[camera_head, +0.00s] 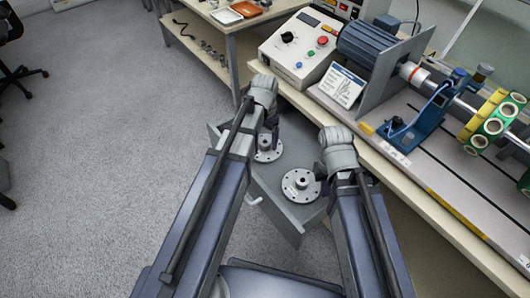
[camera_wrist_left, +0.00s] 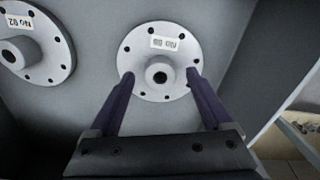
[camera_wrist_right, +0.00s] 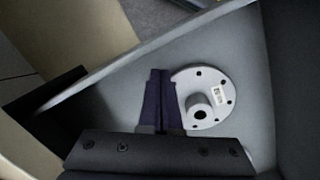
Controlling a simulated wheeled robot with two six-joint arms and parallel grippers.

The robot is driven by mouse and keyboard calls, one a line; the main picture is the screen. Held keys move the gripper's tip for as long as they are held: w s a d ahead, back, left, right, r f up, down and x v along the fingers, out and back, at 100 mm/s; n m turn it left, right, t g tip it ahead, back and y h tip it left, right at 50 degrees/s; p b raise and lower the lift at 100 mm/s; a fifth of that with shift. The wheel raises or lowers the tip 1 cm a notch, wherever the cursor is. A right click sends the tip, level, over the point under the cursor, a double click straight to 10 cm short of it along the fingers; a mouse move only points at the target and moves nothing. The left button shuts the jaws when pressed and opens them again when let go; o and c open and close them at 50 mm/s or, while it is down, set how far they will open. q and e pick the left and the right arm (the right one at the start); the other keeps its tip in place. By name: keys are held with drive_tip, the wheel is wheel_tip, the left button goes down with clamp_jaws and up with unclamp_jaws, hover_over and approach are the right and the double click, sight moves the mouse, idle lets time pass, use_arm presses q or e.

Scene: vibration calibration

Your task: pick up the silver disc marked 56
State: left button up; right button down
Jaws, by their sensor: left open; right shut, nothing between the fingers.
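Two silver discs with raised hubs lie in a grey drawer: the far disc (camera_head: 268,155) and the near disc (camera_head: 301,194). In the left wrist view the disc between my fingers (camera_wrist_left: 147,88) has an inverted label whose number I cannot read surely. The other disc (camera_wrist_left: 57,47) there has a label that looks like 82. My left gripper (camera_wrist_left: 160,76) is open, its fingertips on either side of the hub, with no visible grip; in the head view it (camera_head: 270,140) is at the far disc. My right gripper (camera_wrist_right: 160,73) is shut and empty beside a disc (camera_wrist_right: 225,112) with an unreadable label.
The drawer walls (camera_head: 292,228) stand close around the discs. The workbench (camera_head: 440,215) above and right carries a control box (camera_head: 285,45), a motor (camera_head: 372,45) and a shaft with green and yellow rings (camera_head: 490,128). Open carpet (camera_head: 100,130) lies to the left.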

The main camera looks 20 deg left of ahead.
use_arm(q)
drive_tip(key=shift+f, duration=0.3)
drive_tip(key=shift+c, duration=0.3)
clamp_jaws()
idle(0.9)
